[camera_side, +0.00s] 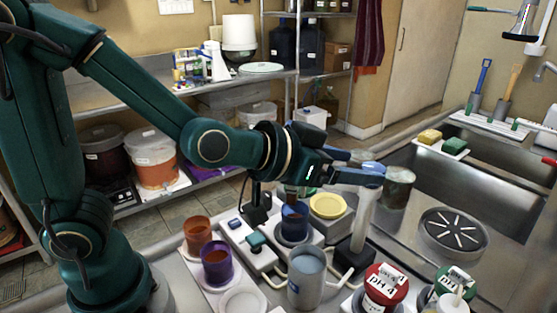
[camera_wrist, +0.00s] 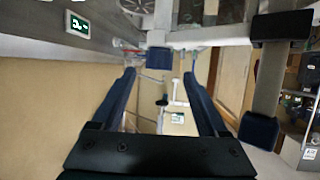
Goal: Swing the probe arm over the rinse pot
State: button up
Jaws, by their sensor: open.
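My gripper (camera_side: 366,172) is at the upper part of a pale upright post (camera_side: 363,222) on a black base, which I take for the probe arm's stand. In the wrist view its two dark blue fingers (camera_wrist: 159,76) are apart, with nothing clearly held between them. A grey post (camera_wrist: 268,82) with a blue end stands right of the fingers, outside the gap. The probe arm's own bar is hard to separate from my fingers in the side view. A grey-blue pot (camera_side: 307,280) stands in front of the post; I cannot tell whether it is the rinse pot.
An orange cup (camera_side: 197,234) and a purple cup (camera_side: 216,264) stand left. A red-lidded pH 4 jar (camera_side: 386,288) and a green-lidded jar (camera_side: 449,284) stand at front right. A sink (camera_side: 470,185) lies right.

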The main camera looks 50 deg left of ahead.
aim_at(373, 168)
jog(key=shift+x, duration=2.5)
jog(key=shift+d+r, duration=0.1)
grip_shut()
